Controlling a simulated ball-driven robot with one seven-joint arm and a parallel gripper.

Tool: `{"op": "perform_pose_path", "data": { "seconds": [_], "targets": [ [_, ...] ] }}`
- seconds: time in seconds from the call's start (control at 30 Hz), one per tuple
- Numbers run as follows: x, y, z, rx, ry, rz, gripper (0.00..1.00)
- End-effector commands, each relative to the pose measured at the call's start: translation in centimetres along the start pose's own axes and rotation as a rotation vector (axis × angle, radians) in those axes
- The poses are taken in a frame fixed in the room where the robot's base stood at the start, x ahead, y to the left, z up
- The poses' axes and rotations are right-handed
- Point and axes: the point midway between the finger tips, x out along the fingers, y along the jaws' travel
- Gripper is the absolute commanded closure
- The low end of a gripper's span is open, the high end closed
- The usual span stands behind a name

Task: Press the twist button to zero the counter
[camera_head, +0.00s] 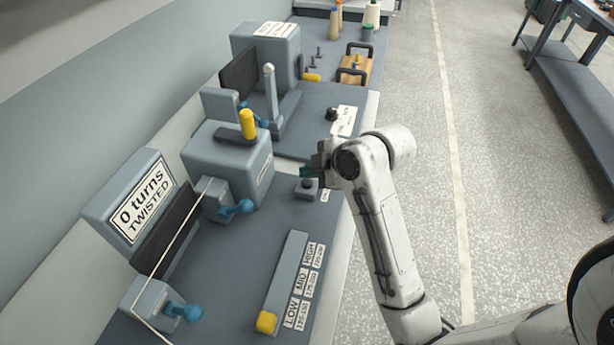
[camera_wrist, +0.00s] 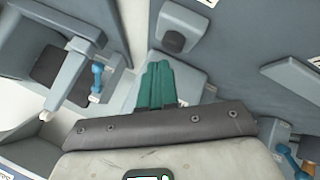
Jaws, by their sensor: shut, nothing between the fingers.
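The counter (camera_head: 138,205) at the left reads "0 turns TWISTED". A small grey box with a dark round button (camera_head: 307,184) sits on the bench near its right edge, with a label partly hidden beside it. A dark button on a grey box also shows in the wrist view (camera_wrist: 172,42), just beyond the fingertips. My gripper (camera_head: 306,171) has teal fingers and hangs close to the button box. The fingers are shut and empty in the wrist view (camera_wrist: 158,68). I cannot tell whether they touch the button.
A grey block with a yellow lever (camera_head: 248,124) stands left of my gripper. A slider track with a yellow knob (camera_head: 266,322) is at the LOW end in front. A thread runs between blue-handled clamps (camera_head: 237,208). A second station with a dark knob (camera_head: 332,114) lies behind.

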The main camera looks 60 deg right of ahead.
Motion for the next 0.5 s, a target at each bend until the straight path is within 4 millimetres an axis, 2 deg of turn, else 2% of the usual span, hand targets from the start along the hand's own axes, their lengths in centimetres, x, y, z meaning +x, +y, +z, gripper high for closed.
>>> {"op": "perform_pose_path", "data": {
  "seconds": [0.5],
  "targets": [
    [-0.71, 0.53, -0.48, 0.0, 0.0, 0.001, 1.0]
  ]
}}
